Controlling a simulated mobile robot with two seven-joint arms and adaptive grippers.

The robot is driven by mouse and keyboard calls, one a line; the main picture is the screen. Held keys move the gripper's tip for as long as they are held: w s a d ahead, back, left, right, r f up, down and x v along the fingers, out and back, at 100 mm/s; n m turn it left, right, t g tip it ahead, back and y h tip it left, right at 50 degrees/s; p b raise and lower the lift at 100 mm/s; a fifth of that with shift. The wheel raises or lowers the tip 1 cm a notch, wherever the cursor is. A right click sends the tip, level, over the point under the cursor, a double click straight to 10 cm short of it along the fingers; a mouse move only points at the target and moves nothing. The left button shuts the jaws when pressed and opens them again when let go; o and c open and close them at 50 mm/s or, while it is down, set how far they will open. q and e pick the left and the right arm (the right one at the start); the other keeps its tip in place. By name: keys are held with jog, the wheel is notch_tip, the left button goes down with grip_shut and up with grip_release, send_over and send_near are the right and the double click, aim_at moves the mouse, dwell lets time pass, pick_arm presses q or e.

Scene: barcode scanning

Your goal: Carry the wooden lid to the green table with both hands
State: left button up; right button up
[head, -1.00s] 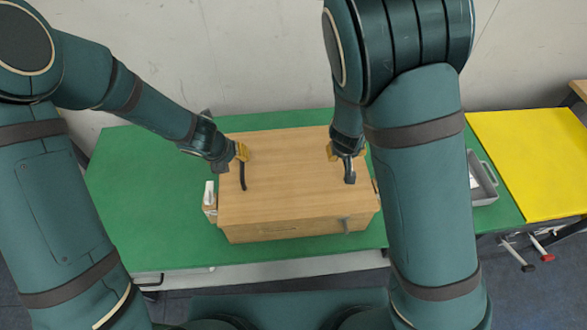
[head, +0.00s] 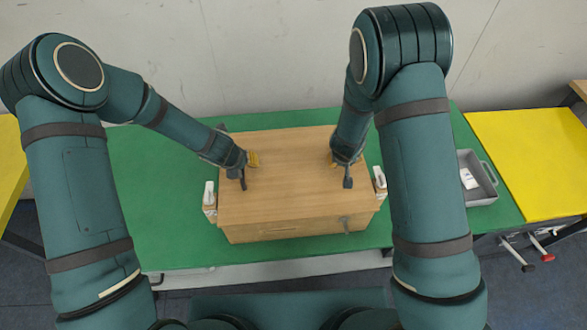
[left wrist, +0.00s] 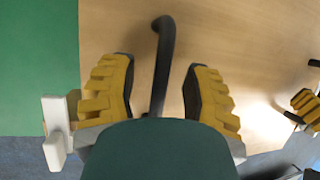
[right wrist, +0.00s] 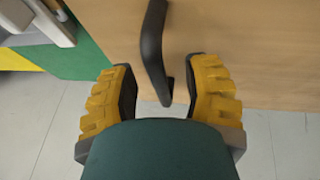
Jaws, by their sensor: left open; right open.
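The wooden lid (head: 290,165) lies flat on a wooden box (head: 285,230), which stands on the green table (head: 140,190). A black handle stands at each side of the lid. My left gripper (head: 248,166) is open at the left handle (head: 243,182); in the left wrist view the handle (left wrist: 163,60) runs between the spread yellow fingers. My right gripper (head: 343,164) is open at the right handle (head: 348,182); in the right wrist view that handle (right wrist: 153,45) reaches down between its fingers, with gaps at both sides.
White devices stand beside the box, left (head: 209,197) and right (head: 380,181). A grey tray (head: 484,190) holding a white item (head: 468,179) sits on the green table's right end. Yellow tables flank it, right (head: 530,160) and left (head: 9,175). The green table's left part is clear.

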pick_arm(q)
grip_shut()
pick_arm(e)
grip_shut()
pick_arm(q)
jog(key=shift+r, duration=0.2)
pick_arm(e)
jog(key=shift+r, duration=0.2)
